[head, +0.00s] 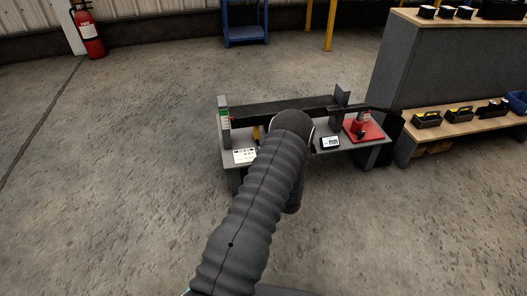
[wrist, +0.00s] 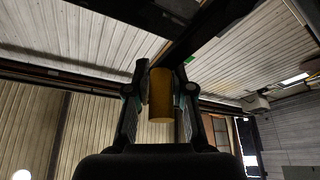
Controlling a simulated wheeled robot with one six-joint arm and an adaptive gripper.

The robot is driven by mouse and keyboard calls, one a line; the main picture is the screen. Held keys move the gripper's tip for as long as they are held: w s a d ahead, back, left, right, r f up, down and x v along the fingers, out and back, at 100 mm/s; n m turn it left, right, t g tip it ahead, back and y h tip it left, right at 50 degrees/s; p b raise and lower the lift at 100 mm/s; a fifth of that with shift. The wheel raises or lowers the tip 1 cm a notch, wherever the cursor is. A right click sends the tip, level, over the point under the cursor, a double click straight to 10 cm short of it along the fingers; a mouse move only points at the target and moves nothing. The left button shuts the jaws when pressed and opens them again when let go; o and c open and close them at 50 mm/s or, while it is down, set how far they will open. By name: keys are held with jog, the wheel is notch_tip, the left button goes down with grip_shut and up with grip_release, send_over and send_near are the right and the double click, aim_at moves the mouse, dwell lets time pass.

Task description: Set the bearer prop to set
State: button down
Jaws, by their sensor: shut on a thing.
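In the wrist view my gripper (wrist: 160,88) points upward and its fingers are closed on a yellow cylinder (wrist: 160,100). A dark beam (wrist: 197,38) runs just beyond the fingers. In the head view a small yellow piece (head: 256,133) shows beside my arm, under a long dark bar (head: 318,113) on a low grey bench (head: 375,151). My arm hides the gripper and most of the bench's middle there. I cannot tell whether the yellow cylinder is part of the bearer prop, or how the prop is set.
A white card (head: 245,156) and a small display (head: 330,142) lie on the bench's front. A red base with a red device (head: 358,124) stands at its right end. A shelf unit (head: 445,65) with black trays stands close on the right.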

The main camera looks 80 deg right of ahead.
jog(key=c, duration=1.1)
grip_release()
jog(key=shift+s+d+f, duration=0.1)
jog(key=shift+s+f, duration=0.1)
jog(key=shift+s, duration=0.05)
jog(key=shift+o, duration=0.2)
jog(key=shift+w, duration=0.15)
jog(key=v, duration=1.2)
